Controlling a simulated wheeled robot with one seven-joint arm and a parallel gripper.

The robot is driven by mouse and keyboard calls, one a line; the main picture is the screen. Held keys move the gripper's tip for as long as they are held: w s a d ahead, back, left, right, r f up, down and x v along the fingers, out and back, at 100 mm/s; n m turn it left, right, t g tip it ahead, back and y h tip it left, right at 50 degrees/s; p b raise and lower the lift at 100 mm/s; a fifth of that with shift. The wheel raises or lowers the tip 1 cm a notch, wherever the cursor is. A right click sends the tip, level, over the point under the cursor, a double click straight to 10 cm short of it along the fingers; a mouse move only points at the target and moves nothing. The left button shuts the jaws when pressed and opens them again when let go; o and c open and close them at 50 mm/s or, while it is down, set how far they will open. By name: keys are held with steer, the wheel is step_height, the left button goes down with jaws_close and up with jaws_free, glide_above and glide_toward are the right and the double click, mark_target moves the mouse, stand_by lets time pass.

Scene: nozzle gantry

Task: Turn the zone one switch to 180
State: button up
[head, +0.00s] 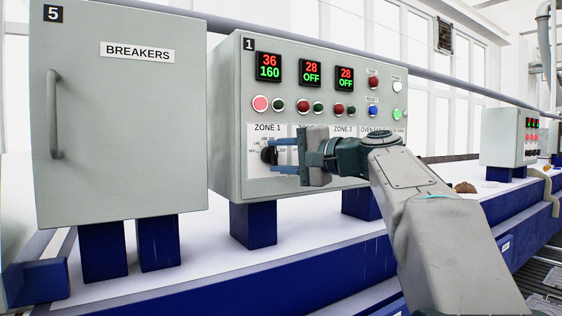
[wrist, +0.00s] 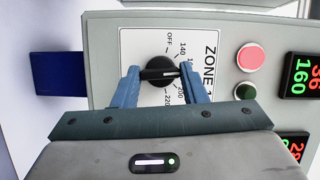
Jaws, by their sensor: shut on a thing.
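The zone one switch (head: 267,155) is a round black knob on the control panel, under the label ZONE 1. In the wrist view the knob (wrist: 158,84) has a raised bar with a white line, lying across the picture. The bar's right end faces the dial's middle marks, partly hidden by a fingertip. The zone one display (head: 268,67) reads red 36 over green 160. My gripper (head: 275,155) faces the panel with its two blue fingers shut on the knob's bar, one at each end in the wrist view (wrist: 159,72).
The panel (head: 225,120) also has zone 2 and zone 3 displays reading 28 and OFF, and several push buttons. The zone 2 and 3 dials are largely hidden behind my gripper. A BREAKERS cabinet (head: 120,130) stands at left. A smaller control box (head: 505,137) stands far right.

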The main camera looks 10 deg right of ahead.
steer(key=shift+f+m+t+y+b, duration=0.1)
steer(key=shift+m+t+y+b, duration=0.2)
steer(key=shift+m, duration=0.65)
steer(key=shift+f+m+t+y+b, duration=0.1)
steer(key=shift+m+t+b, duration=0.3)
steer(key=shift+m, duration=0.55)
steer(key=o, duration=1)
steer(key=b+v, duration=0.3)
steer(key=v, duration=1.1)
